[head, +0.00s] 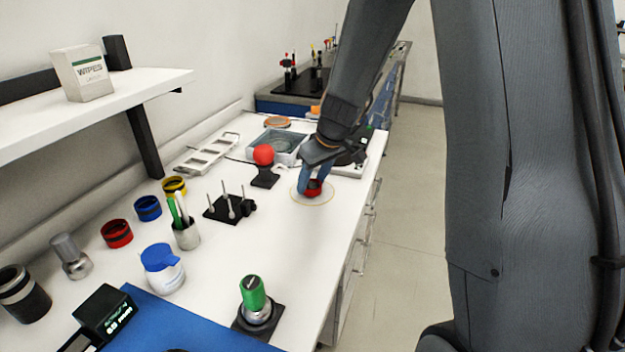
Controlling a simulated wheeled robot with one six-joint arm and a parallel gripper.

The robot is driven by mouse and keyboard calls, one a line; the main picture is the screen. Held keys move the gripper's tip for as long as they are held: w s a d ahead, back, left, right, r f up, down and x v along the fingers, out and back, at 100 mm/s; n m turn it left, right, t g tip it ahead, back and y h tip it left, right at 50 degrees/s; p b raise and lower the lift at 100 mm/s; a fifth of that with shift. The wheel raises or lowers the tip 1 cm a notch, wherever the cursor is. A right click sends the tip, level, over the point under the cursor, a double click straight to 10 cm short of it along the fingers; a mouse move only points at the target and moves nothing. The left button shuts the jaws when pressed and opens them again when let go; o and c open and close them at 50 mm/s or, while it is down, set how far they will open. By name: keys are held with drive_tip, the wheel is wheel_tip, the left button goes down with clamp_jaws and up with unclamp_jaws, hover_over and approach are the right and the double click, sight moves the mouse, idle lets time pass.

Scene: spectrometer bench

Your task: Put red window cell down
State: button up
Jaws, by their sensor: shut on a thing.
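My gripper (316,180) points down over the right part of the white bench and is shut on a small red round piece, the red window cell (314,189). The fingers hide part of the cell. It is low over a pale round spot with a thin outline (299,197) on the bench top. I cannot tell whether the cell touches the surface.
A red ball on a black stand (264,155) stands just left of my gripper, with a grey tray (279,146) behind. A black post stand (229,207), a pen cup (186,235) and red (117,234), blue (148,208) and yellow (174,187) rings are further left.

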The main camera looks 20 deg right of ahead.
drive_tip(key=shift+f, duration=0.1)
drive_tip(key=o, duration=0.6)
drive_tip(key=shift+f, duration=0.1)
drive_tip(key=o, duration=0.5)
drive_tip(key=shift+s+r, duration=0.1)
drive_tip(key=shift+r, duration=0.4)
drive_tip(key=b+v, duration=0.1)
drive_tip(key=v, duration=1)
drive_tip(key=shift+s+d+r+b, duration=0.1)
drive_tip(key=shift+s+r+b, duration=0.1)
drive_tip(key=shift+b, duration=0.2)
drive_tip(key=shift+f, duration=0.1)
